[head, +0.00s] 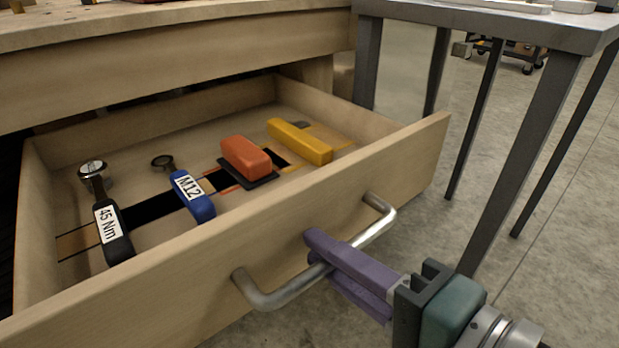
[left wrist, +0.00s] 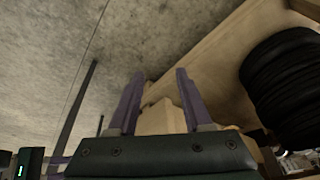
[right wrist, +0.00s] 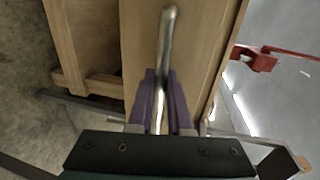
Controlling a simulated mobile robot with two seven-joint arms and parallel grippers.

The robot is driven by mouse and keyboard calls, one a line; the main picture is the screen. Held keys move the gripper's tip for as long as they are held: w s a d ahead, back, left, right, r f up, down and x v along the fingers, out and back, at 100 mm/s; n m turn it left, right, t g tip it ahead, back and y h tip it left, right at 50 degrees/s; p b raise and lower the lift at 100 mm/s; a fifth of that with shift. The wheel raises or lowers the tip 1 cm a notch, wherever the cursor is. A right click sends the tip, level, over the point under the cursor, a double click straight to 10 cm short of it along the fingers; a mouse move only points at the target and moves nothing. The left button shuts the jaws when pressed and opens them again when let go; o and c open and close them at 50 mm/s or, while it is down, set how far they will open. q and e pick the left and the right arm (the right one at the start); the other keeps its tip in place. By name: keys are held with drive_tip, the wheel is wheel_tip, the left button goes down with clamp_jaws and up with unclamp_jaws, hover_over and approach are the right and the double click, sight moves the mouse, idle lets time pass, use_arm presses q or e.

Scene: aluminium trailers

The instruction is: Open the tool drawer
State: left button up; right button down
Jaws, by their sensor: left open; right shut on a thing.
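The wooden tool drawer (head: 200,262) stands pulled out from the bench in the head view, with its inside showing. Its silver bar handle (head: 276,293) is on the front panel. My right gripper (head: 318,262) is shut on the handle near its middle; the right wrist view also shows the handle (right wrist: 168,45) between the purple fingers (right wrist: 160,88).
The wooden bench (head: 180,58) is above and behind the drawer. A grey metal table (head: 490,30) stands to the right, its legs close to the drawer's right end. Concrete floor (head: 560,220) is open on the right. Black round things (left wrist: 280,75) show in the left wrist view.

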idle(0.4)
drive_tip(key=c, duration=0.9)
unclamp_jaws()
drive_tip(key=shift+o, duration=0.2)
drive_tip(key=shift+d, duration=0.1)
drive_tip(key=b+v, duration=0.1)
drive_tip(key=v, duration=0.9)
drive_tip(key=shift+b, duration=0.4)
